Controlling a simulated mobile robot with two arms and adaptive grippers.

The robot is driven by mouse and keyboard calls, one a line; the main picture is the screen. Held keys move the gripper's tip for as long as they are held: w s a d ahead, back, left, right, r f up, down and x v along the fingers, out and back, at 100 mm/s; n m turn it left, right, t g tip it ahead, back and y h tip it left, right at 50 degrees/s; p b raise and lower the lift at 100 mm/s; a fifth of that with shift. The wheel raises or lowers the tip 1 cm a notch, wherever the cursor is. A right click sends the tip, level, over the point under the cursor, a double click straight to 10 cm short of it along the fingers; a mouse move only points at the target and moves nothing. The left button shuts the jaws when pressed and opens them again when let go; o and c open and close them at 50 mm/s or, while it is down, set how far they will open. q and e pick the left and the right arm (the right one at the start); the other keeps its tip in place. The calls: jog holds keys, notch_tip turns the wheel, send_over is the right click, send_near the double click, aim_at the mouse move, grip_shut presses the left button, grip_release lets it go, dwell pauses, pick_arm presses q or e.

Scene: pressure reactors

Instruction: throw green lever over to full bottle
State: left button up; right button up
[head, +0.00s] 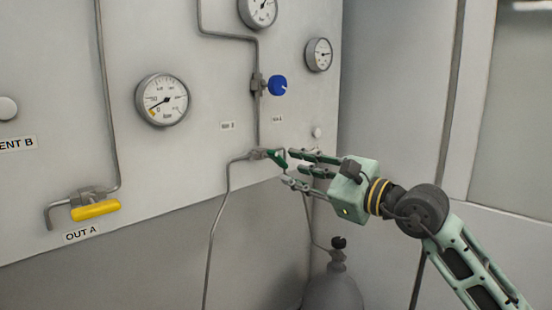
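The green lever (279,160) sits on a small valve where thin pipes meet, low on the grey panel. It slants down to the right. My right gripper (289,168) reaches in from the right with its fingers spread, one above and one below. Its tips are right at the lever, which shows between or just in front of them; I cannot tell if they touch. A grey gas bottle (334,292) with a black knob stands below, cut off by the bottom edge. Whether it is full cannot be seen. My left gripper is out of view.
A blue knob (277,86) is above the lever, with gauges (162,99) around it. A yellow lever (95,210) marked OUT A is at the left. Thin pipes (216,235) run down from the valve. A side wall stands behind my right arm.

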aim_at(281, 159)
jog(key=shift+w+d+r+n+t+h, duration=0.15)
jog(key=shift+r+n+h, duration=0.1)
jog(key=shift+r, duration=0.2)
jog(key=shift+d+r+n+t+h, duration=0.15)
jog(key=shift+r+n, duration=0.1)
jog(key=shift+r, duration=0.15)
jog(key=p+x, duration=0.3)
jog(key=x, duration=0.3)
jog(key=shift+w+a, duration=0.15)
jog(key=shift+a, duration=0.05)
jog(key=shift+w+a+f, duration=0.15)
jog(key=shift+w+a, duration=0.25)
jog(key=shift+w, duration=0.05)
grip_shut()
